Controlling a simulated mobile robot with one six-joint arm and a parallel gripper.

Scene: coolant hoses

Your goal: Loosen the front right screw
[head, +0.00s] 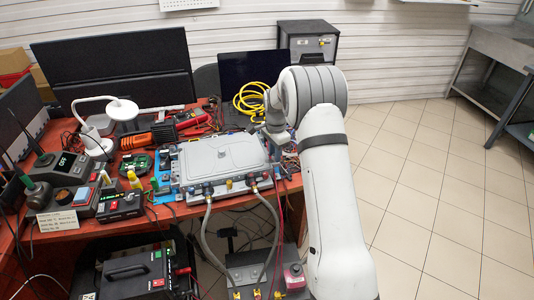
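The grey unit (222,160) with a raised lid lies flat on the red-brown table (140,232). Two coolant hoses (205,232) join fittings on its front edge and hang down in front of the table. My white arm comes up from the lower right and bends over the unit's right side. My gripper (264,130) is near the unit's back right corner, small and partly hidden by my arm. I cannot tell whether it is open or shut, or whether it touches the unit. The front right screw is too small to make out.
A desk lamp (122,108), circuit boards (136,162) and control boxes (66,168) crowd the table's left. A yellow cable coil (252,98) lies behind the unit. A black case (135,277) stands below the table. The tiled floor at right is clear.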

